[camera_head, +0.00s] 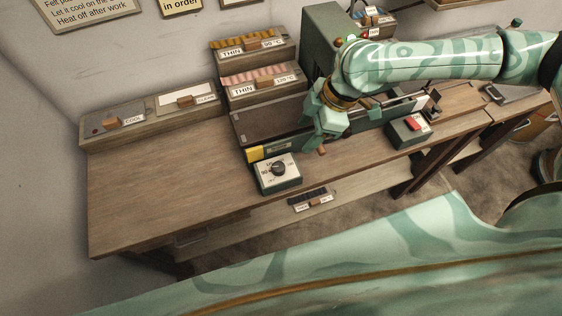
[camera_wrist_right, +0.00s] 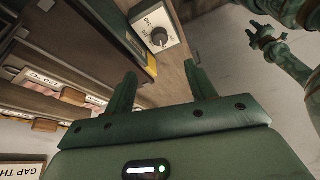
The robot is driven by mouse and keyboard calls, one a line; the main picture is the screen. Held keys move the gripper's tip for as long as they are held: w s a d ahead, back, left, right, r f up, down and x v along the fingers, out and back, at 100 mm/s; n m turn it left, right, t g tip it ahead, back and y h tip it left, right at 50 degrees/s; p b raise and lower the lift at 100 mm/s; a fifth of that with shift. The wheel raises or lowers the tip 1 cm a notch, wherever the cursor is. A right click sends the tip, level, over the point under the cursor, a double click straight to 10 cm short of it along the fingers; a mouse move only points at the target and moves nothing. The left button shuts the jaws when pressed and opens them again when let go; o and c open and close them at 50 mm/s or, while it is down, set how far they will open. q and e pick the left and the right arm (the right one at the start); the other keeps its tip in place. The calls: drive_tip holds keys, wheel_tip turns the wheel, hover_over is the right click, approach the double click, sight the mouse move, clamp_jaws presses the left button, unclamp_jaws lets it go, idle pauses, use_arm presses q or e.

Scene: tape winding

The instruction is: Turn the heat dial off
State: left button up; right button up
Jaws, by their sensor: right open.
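The heat dial is a dark round knob (camera_head: 278,169) on a pale-faced box (camera_head: 265,184) at the bench's front edge. The knob also shows in the right wrist view (camera_wrist_right: 159,38), beyond the fingertips. Its printed marks are too small to read surely. My right gripper (camera_head: 319,141) is above the bench, right of the dial box and apart from it. In the right wrist view its two fingers (camera_wrist_right: 160,72) are spread with nothing between them. A green jointed part, seemingly my left arm's end (camera_wrist_right: 262,38), shows at the upper right there; its jaws are unclear.
A dark machine with a yellow-marked end (camera_head: 255,154) stands just behind the dial. A box with a red button (camera_head: 412,124) is to the right. The bench's left part (camera_head: 160,185) is clear.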

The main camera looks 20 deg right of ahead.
sight(279, 167)
drive_tip(key=b+x, duration=0.4)
drive_tip(key=x, duration=1.1)
drive_tip(key=shift+a+f, duration=0.25)
drive_tip(key=shift+f, duration=0.1)
drive_tip(key=c, duration=1)
